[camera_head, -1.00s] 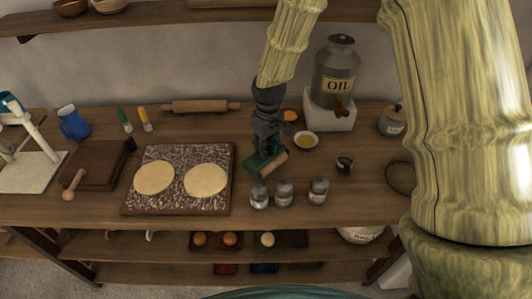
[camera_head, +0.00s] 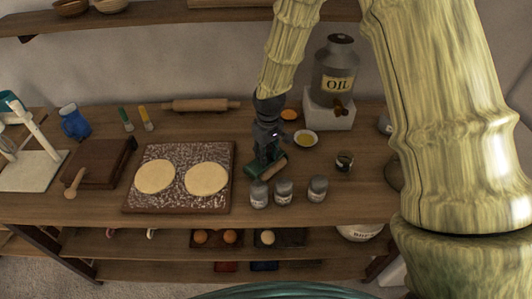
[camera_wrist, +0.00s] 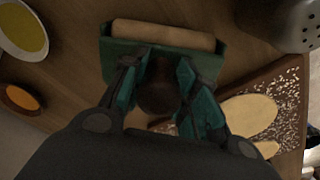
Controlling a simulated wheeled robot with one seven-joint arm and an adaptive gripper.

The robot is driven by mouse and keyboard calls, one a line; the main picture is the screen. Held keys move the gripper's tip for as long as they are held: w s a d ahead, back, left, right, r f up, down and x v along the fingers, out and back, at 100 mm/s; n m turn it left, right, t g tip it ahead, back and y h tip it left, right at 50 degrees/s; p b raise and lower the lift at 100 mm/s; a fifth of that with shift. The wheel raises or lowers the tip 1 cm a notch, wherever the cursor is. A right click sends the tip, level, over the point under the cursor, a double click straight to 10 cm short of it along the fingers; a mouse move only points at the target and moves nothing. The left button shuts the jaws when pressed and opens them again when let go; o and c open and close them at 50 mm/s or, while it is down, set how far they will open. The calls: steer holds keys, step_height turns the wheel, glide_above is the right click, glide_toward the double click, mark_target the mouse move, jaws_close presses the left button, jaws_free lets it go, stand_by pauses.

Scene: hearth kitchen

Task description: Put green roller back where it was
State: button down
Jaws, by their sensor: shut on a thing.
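The green roller (camera_wrist: 118,62) has a green frame, a pale wooden cylinder (camera_wrist: 165,34) and a dark round handle (camera_wrist: 158,97). My gripper (camera_wrist: 160,90) is shut on that handle, with one finger on each side. In the head view, my gripper (camera_head: 267,148) points down over the middle of the table, and the roller (camera_head: 275,167) is below it, right of the dough board and just behind the metal shakers. I cannot tell whether the roller touches the table. My fingers hide part of its frame.
Several metal shakers (camera_head: 284,193) stand close in front of the roller. A floured board (camera_head: 225,208) with two dough rounds is to the left. A yellow bowl (camera_head: 305,138) and the oil can (camera_head: 335,75) on its white block stand behind right. Bare wood lies right of the shakers.

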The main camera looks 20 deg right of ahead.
steer(key=shift+s+f, duration=0.35)
steer(key=shift+f, duration=0.15)
steer(key=c, duration=1.1)
jaws_free()
steer(key=shift+f, duration=0.1)
steer(key=shift+w+f, duration=0.1)
steer(key=shift+f, duration=0.05)
steer(key=shift+w+r, duration=0.1)
steer(key=shift+r, duration=0.1)
steer(key=shift+w+r, duration=0.15)
steer(key=shift+r, duration=0.65)
steer(key=r+b, duration=0.1)
steer(key=r, duration=0.3)
steer(key=r+b, duration=0.1)
steer(key=r, duration=0.3)
steer(key=r+b, duration=0.1)
steer(key=r, duration=0.2)
steer(key=shift+s+d+r, duration=0.1)
steer(key=shift+s+r, duration=0.2)
steer(key=shift+r, duration=0.1)
